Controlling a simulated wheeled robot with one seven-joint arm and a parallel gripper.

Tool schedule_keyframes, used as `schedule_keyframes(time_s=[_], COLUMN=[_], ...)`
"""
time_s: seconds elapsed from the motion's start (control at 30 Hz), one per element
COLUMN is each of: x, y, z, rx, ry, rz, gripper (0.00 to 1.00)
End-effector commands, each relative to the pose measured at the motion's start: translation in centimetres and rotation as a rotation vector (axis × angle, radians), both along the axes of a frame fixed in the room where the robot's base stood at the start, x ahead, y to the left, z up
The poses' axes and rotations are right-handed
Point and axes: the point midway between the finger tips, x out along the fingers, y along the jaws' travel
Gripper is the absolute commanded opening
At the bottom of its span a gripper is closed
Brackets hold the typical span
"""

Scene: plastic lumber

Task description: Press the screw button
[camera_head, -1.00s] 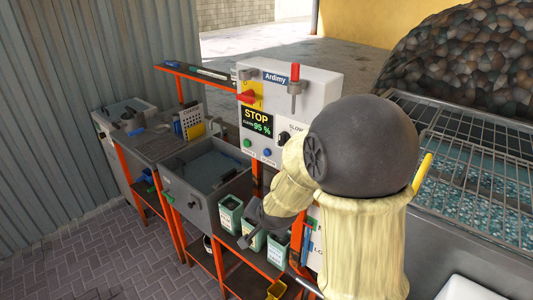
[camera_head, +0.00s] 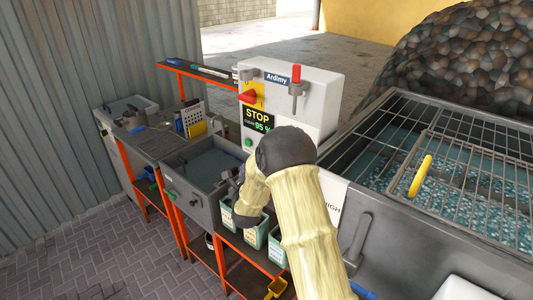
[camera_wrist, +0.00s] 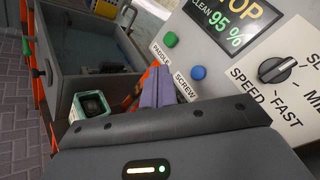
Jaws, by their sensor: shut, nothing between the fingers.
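The blue button (camera_wrist: 197,72) is on the sloped white control panel, beside a label reading SCREW, in the wrist view. My arm hides it in the head view. The green button (camera_wrist: 170,39) sits above and left of it, near the PADDLE label; it also shows in the head view (camera_head: 248,142). My gripper (camera_wrist: 157,85) is shut and empty, with its purple-grey fingers pointing toward the panel's lower edge. Its tips appear left of and slightly below the blue button. I cannot tell the gap in depth. In the head view the gripper (camera_head: 230,183) is partly hidden.
A black speed knob (camera_wrist: 277,69) is right of the blue button. The STOP screen (camera_head: 257,118), red switch (camera_head: 248,96) and red-topped lever (camera_head: 296,80) are higher on the panel. Green-white containers (camera_head: 254,235) stand below; a grey sink (camera_head: 195,177) is left.

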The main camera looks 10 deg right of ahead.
Motion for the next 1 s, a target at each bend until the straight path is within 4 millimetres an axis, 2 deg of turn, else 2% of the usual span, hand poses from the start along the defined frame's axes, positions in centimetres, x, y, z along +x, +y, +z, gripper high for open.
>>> schedule_keyframes(time_s=[0.37,0.83,1.0], x=[0.6,3.8,4.8], y=[-0.9,-5.7,-6.8], z=[0.2,-0.1,-0.2], rx=[-0.003,-0.002,-0.003], ry=[0.002,0.002,0.001], rz=[0.0,-0.005,-0.002], gripper=[0.0,0.0,0.0])
